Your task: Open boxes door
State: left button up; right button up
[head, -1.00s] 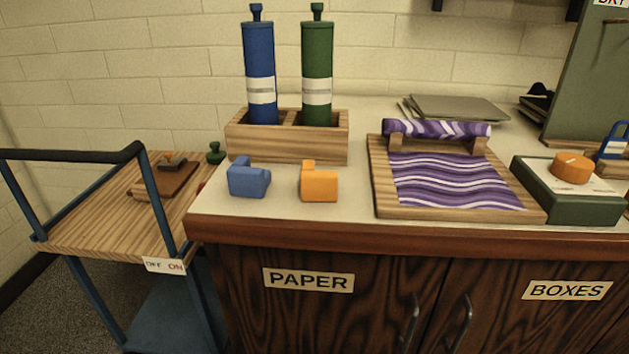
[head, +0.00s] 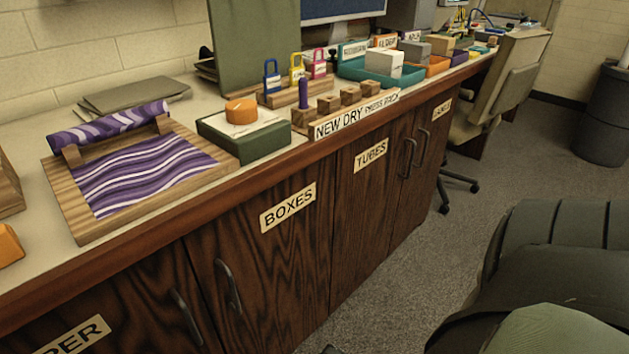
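The boxes door (head: 282,262) is a dark wood cabinet door under the counter, with a white BOXES label (head: 288,207). It is shut, flush with the doors beside it. Its dark curved handle (head: 228,286) is on its left side, next to the handle of the PAPER door (head: 187,316). Neither of my grippers shows in the head view. A dark green rounded shape fills the lower right and looks like part of my own arm.
The tubes door (head: 365,200) is shut to the right. The counter holds a wooden board with purple marbled paper (head: 150,172), a green box with an orange knob (head: 243,130), padlocks and trays. A chair (head: 480,110) stands at the far end. Grey carpet (head: 415,260) before the cabinet is open.

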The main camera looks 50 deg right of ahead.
aim_at(261, 267)
jog(key=z, duration=1.15)
jog(key=l, duration=0.45)
